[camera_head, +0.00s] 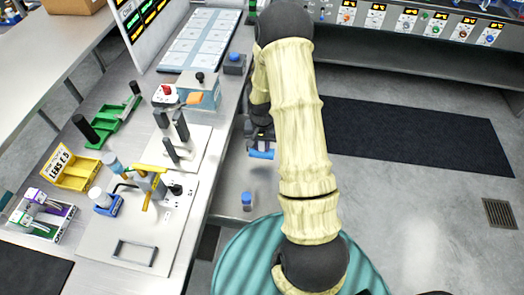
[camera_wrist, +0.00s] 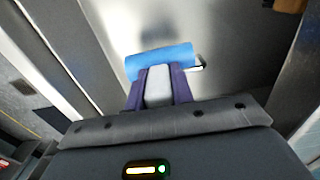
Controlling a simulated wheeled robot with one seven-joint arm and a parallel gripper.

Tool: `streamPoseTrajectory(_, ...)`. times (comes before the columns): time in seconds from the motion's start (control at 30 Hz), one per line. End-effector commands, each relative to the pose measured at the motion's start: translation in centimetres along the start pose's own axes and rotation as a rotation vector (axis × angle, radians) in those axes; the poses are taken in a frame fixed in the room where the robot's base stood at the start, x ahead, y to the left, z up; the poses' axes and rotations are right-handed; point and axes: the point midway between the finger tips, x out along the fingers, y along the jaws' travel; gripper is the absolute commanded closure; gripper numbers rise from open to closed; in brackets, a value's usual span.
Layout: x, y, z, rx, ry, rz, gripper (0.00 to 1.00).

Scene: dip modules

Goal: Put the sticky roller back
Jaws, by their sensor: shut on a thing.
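The sticky roller has a blue head (camera_wrist: 160,60) with a short metal end at its right, seen in the wrist view. My gripper (camera_wrist: 158,82) is shut on its pale grey handle, between two purple fingers. In the head view the blue roller (camera_head: 261,154) hangs just below my gripper (camera_head: 262,142), right of the workbench edge and above the lower grey surface. My arm hides part of the gripper there.
The workbench (camera_head: 128,277) at left carries a green stand (camera_head: 113,122), a yellow labelled bin (camera_head: 70,172), a blue holder (camera_head: 109,207) and upright fixtures. A blue-capped item (camera_head: 247,201) stands on the lower grey surface. A dark mat (camera_head: 420,135) lies on open floor at right.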

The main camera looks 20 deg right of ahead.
Motion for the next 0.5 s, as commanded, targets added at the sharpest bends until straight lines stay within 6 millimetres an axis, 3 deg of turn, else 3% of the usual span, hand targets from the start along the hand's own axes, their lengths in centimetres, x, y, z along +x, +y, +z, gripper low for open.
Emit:
streamPoseTrajectory(0.3, 3.7, 0.0, 0.1, 0.0, -0.002, 0.001, 1.0)
streamPoseTrajectory(0.5, 3.9, 0.0, 0.1, 0.0, -0.001, 0.001, 1.0)
